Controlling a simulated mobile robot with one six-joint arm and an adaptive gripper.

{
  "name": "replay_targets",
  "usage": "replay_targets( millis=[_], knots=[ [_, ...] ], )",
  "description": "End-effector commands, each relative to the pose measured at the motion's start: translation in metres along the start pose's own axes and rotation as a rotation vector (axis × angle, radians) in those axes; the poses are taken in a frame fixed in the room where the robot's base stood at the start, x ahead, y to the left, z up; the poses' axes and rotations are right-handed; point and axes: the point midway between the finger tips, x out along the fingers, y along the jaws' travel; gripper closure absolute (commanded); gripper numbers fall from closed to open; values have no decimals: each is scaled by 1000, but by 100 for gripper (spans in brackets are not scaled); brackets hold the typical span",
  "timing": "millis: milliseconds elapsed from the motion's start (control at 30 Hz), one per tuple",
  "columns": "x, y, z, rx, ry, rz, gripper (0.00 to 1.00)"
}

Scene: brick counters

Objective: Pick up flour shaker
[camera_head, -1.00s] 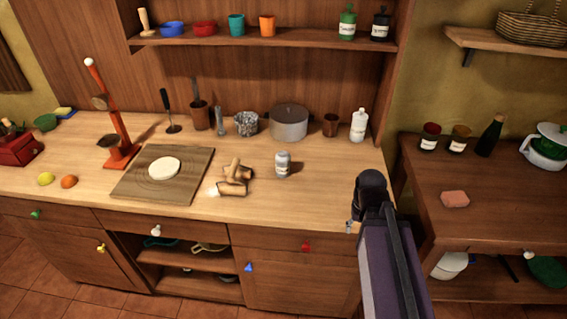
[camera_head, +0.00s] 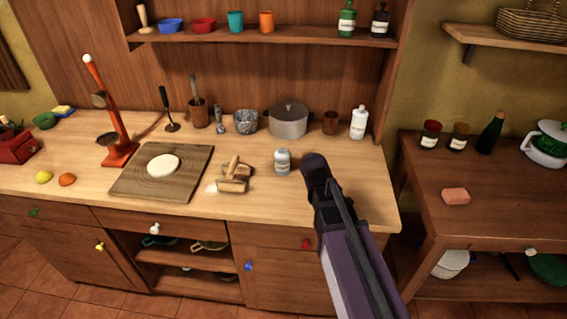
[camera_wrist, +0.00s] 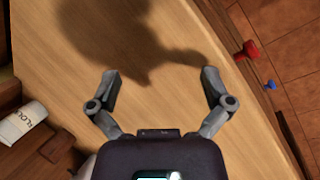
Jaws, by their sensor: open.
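The flour shaker is most likely the small grey-white labelled canister (camera_head: 283,162), upright on the wooden counter (camera_head: 330,205). My gripper's fingers are hidden there. In the wrist view my gripper (camera_wrist: 160,78) is open and empty, its two fingers spread above bare counter. My arm's shadow falls on the wood.
Wooden rollers (camera_head: 233,178) and a board with dough (camera_head: 198,168) lie left of the canister. A lidded pot (camera_head: 289,120), a brown cup (camera_head: 331,123) and a white bottle (camera_head: 359,123) stand behind. The counter's front right is clear.

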Motion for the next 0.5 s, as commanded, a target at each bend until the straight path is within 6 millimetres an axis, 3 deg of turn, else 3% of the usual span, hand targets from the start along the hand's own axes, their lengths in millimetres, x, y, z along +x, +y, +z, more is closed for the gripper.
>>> replay_targets(
  millis=[33,267,500],
  knots=[
    [-3,0,-14,-67,-8,34,0],
    [-25,-3,-63,-389,-73,204,0],
    [-62,-18,-126,-768,-192,407,0]
  ],
)
